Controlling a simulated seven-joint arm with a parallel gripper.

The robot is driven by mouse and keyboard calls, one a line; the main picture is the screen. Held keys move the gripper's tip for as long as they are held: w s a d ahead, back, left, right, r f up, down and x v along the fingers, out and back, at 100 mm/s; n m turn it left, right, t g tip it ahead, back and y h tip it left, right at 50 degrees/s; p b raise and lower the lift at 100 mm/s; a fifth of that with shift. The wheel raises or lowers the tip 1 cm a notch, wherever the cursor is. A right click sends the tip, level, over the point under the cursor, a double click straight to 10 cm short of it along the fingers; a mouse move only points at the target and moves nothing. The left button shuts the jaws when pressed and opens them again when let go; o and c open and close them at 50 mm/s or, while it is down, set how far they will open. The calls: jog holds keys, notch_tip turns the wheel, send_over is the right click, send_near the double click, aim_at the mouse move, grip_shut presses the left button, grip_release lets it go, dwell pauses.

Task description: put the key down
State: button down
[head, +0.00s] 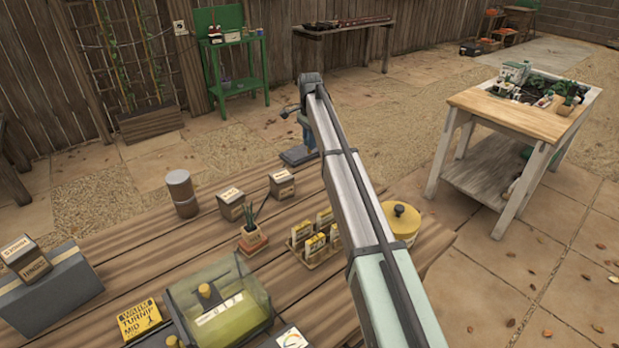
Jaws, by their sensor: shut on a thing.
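I cannot see the key in the head view. My arm reaches from the lower right up to the middle of the view. Its far end stands over the back edge of the plank table (150,234). I cannot make out my gripper or its fingers; the arm hides what is behind and below its far end. A blue and dark device with a flat base (297,156) is partly hidden behind the arm.
On the table are a grey canister (181,192), small boxes (231,204), a potted plant (252,240), a seed packet rack (313,245), a yellow lidded pot (402,222), a clear-lidded case (218,303) and a yellow sign (140,319). A potting table (505,112) stands right.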

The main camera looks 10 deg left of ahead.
jog(key=shift+n, duration=0.4)
jog(key=shift+d+f+n, duration=0.1)
jog(key=shift+f+n, duration=0.05)
jog(key=shift+n, duration=0.15)
notch_tip(320, 180, down, 10)
jog(key=shift+r, duration=0.15)
jog(key=c, duration=1)
grip_release()
jog(key=shift+c, duration=0.2)
notch_tip(320, 180, up, 12)
jog(key=shift+r, duration=0.1)
